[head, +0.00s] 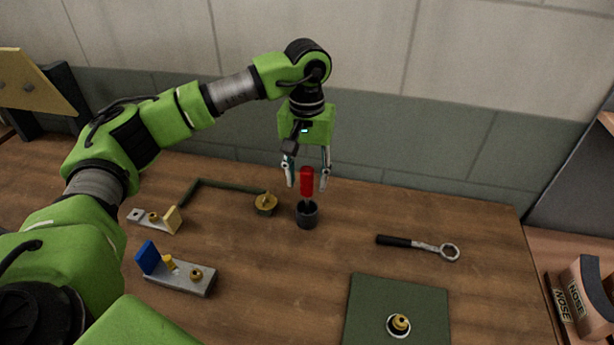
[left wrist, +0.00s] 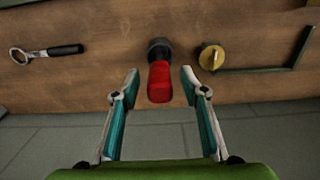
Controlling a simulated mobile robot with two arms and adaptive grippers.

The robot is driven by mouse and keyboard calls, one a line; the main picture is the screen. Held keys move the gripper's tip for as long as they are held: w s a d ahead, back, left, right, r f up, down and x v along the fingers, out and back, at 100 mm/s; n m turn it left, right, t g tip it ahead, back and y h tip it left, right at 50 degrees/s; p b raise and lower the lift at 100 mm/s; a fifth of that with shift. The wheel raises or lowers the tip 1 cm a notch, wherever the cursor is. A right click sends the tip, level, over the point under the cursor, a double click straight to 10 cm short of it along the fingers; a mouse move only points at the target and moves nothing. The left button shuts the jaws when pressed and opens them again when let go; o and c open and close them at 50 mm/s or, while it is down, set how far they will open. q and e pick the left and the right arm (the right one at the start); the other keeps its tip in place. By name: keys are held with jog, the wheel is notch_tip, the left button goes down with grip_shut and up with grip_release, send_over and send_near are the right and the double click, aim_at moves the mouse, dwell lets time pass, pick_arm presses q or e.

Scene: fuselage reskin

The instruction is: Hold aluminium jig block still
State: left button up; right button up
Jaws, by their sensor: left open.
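A grey metal block (head: 190,281), which looks like the aluminium jig block, lies on the wooden table at the lower left. It carries a blue upright plate, a yellow peg and a brass-coloured fitting. My left gripper (head: 307,182) is well away from it, up and to the right, pointing down and open. Its fingers stand either side of a red handle (head: 307,178) that rises from a dark round cup (head: 307,217). In the left wrist view the red handle (left wrist: 160,82) sits between the spread fingers, with gaps on both sides. My right gripper is not in view.
A smaller grey plate with a cream upright (head: 152,219) lies behind the block. A green angled rod (head: 225,185) with a brass knob (head: 265,202) lies left of the cup. A ring-ended wrench (head: 418,245) and a green plate (head: 370,300) are on the right.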

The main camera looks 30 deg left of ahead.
pick_arm(q)
notch_tip(320, 180, up, 12)
jog(key=shift+f, duration=0.15)
